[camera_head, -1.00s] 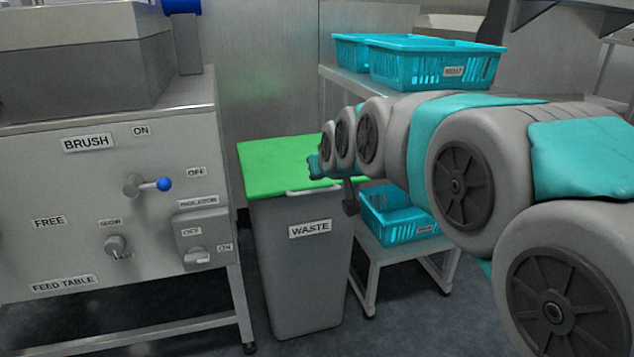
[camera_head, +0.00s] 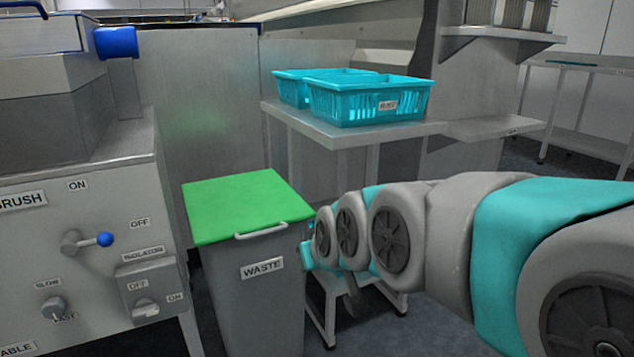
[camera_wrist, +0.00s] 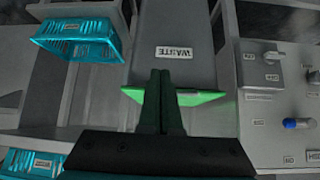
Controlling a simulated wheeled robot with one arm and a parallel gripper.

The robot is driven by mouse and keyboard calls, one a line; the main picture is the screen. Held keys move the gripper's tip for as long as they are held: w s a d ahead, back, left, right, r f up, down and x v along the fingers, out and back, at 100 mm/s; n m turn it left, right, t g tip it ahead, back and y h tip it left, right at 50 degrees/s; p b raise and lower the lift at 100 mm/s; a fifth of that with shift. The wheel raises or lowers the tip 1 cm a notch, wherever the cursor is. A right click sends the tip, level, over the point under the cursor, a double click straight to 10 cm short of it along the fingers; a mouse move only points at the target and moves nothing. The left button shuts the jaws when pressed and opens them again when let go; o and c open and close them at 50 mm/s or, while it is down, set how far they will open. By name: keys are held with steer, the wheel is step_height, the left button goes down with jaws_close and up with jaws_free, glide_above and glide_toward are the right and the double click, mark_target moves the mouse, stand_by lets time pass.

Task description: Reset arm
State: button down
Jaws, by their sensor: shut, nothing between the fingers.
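My arm (camera_head: 400,235) reaches in from the right of the head view, bent, its far end beside the waste bin (camera_head: 250,310). My gripper (camera_wrist: 161,78) shows in the wrist view with its two dark fingers together and nothing between them. The fingers overlap the bin (camera_wrist: 180,20) and its green lid (camera_wrist: 205,98) in that view; I cannot tell the distance. The lid (camera_head: 245,200) lies shut on the bin. In the head view, my arm largely hides the gripper.
Teal baskets (camera_head: 370,103) stand on a shelf (camera_head: 430,128) behind my arm. A lower basket shows in the wrist view (camera_wrist: 78,48). The brush machine panel (camera_head: 90,200), with a blue-knobbed lever (camera_head: 105,239) and isolator (camera_head: 146,290), stands at left. Floor (camera_head: 450,325) shows below my arm.

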steer(key=s+d+f+m+g+h+p, duration=0.2)
steer(key=s+d+g+p, duration=0.2)
steer(key=s+d, duration=0.6)
steer(key=s+d+f+m+g+h+p, duration=0.2)
steer(key=s+d, duration=0.8)
steer(key=s, duration=0.8)
steer(key=m+g+p, duration=0.1)
steer(key=g+p, duration=0.1)
steer(key=g, duration=0.1)
steer(key=shift+s+d+g, duration=0.25)
steer(key=shift+g, duration=0.15)
